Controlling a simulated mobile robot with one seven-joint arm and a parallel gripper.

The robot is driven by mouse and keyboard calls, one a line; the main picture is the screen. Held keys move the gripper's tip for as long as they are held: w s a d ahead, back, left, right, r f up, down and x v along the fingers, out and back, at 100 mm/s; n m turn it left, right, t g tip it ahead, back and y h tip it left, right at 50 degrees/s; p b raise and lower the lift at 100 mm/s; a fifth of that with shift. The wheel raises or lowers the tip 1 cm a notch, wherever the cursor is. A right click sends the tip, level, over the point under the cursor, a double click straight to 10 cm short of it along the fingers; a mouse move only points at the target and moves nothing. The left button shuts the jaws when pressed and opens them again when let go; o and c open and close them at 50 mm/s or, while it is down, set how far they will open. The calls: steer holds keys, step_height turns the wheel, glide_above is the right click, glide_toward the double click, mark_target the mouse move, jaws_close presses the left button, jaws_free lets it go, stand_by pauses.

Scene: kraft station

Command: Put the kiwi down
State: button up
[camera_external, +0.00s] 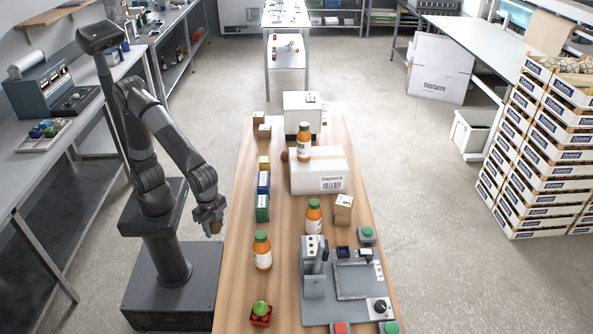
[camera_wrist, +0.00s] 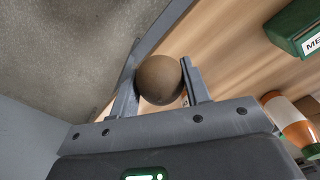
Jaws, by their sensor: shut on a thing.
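The kiwi (camera_wrist: 159,82) is a brown, round fruit held between the two fingers of my gripper (camera_wrist: 160,70) in the wrist view. The fingers touch it on both sides, and its lower part is partly hidden by the gripper body. In the external view my gripper (camera_external: 211,220) hangs just left of the wooden table's left edge, with the arm bent downward. The kiwi is too small and covered to make out clearly there. In the wrist view the kiwi appears in front of the table edge (camera_wrist: 180,22), with floor on one side and wood on the other.
The wooden table (camera_external: 232,270) holds orange bottles (camera_external: 262,255), green, blue and yellow boxes (camera_external: 262,208), a white carton (camera_external: 318,178), a grey device (camera_external: 315,285) and a red-and-green item (camera_external: 261,314). A small brown round thing (camera_external: 284,155) lies near the carton. The table's left strip has bare wood.

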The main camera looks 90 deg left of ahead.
steer(key=w+a+r+n, duration=0.2)
steer(key=w+a, duration=0.4)
steer(key=a, duration=0.5)
steer(key=w+a+r+n, duration=0.2)
steer(key=w+a, duration=0.5)
steer(key=a, duration=0.4)
steer(key=w+a+r+n, duration=0.2)
steer(key=w+a, duration=0.4)
steer(key=a, duration=0.5)
steer(key=shift+w+n, duration=0.4)
steer(key=shift+n, duration=0.1)
steer(key=shift+d, duration=0.1)
steer(key=m, duration=0.9)
glide_above(286, 208)
step_height(286, 208, down, 11)
steer(key=shift+f, duration=2.85)
steer(key=shift+f, duration=0.15)
